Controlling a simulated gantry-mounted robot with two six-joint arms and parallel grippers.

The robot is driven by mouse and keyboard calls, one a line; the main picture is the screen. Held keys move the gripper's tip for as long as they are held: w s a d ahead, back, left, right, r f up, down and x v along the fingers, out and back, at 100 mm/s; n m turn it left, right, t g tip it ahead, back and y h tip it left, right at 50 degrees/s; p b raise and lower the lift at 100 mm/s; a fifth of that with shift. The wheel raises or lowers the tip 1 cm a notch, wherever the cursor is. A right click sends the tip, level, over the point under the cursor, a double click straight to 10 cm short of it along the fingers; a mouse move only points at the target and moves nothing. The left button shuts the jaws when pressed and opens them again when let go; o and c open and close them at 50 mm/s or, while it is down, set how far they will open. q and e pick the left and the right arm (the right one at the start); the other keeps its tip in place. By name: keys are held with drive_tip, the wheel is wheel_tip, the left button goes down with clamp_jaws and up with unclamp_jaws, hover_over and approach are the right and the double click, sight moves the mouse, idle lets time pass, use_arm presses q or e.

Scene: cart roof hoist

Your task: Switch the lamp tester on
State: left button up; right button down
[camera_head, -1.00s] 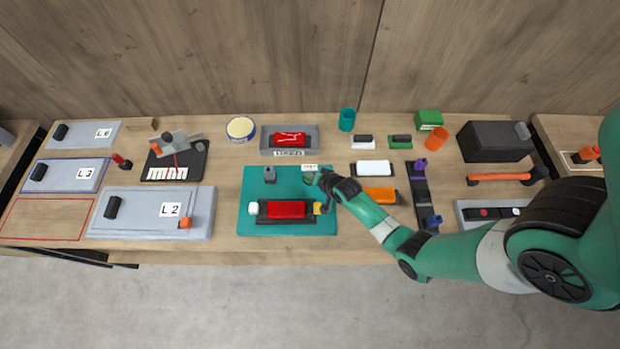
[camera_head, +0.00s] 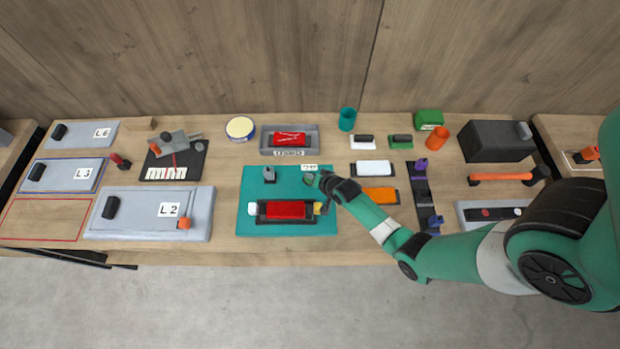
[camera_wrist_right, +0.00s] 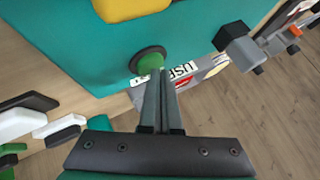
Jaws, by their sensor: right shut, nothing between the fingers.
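The lamp tester is a teal board (camera_head: 246,218) in the middle of the table. A red lamp piece (camera_head: 285,210) lies in its black cradle, between a white end (camera_head: 252,210) and a yellow end. A grey post (camera_head: 269,175) stands at its upper left. A round green button (camera_wrist_right: 150,60) in a black ring is at its upper right corner, beside a small white label (camera_head: 310,168). My right gripper (camera_head: 318,180) is shut and empty, with its fingertips (camera_wrist_right: 161,75) at the green button. I cannot tell whether the button is pressed. My left gripper is out of view.
Behind the board is a grey tray (camera_head: 265,150) holding a red piece. White (camera_head: 374,168) and orange (camera_head: 379,195) pieces lie right of it. The large grey L2 panel (camera_head: 145,222) lies left. Bare table shows between panel and board.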

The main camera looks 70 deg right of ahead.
drive_tip(key=shift+r, duration=0.1)
drive_tip(key=shift+r+p, duration=0.9)
drive_tip(key=shift+p, duration=0.1)
wheel_tip(320, 180, up, 6)
drive_tip(key=p, duration=0.5)
drive_tip(key=shift+p, duration=0.35)
